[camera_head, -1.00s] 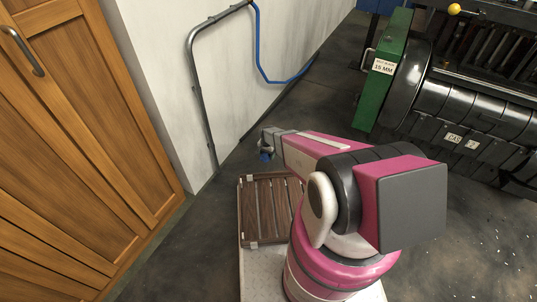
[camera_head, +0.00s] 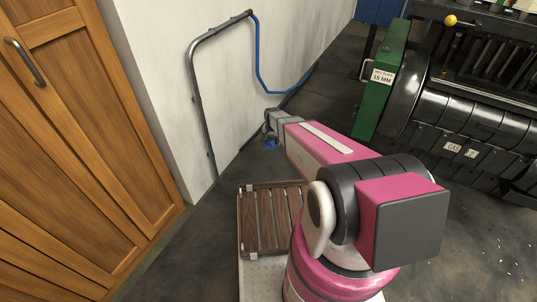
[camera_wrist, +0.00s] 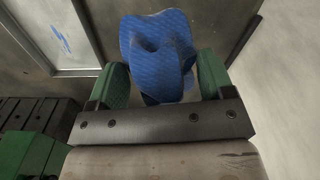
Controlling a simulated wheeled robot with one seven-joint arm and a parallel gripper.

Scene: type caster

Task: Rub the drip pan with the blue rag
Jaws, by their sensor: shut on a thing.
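My gripper (camera_head: 270,128) is at the end of my outstretched arm, above the dark floor near the white wall. In the wrist view its green fingers (camera_wrist: 161,64) are shut on the blue rag (camera_wrist: 158,42), which is bunched and hangs out past the fingertips. A small part of the rag (camera_head: 271,143) shows in the head view. A shallow grey pan with a pale rim (camera_wrist: 82,72) and a blue streak inside lies at the upper left of the wrist view. It looks like the drip pan. The rag appears apart from it, to its right. I cannot make out the pan in the head view.
A large black machine (camera_head: 465,125) with a green side plate (camera_head: 380,95) stands to the right. A wooden cabinet (camera_head: 80,130) stands left. A metal pipe (camera_head: 200,110) with a blue hose runs along the wall. A slatted brown rack (camera_head: 262,222) is near my base.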

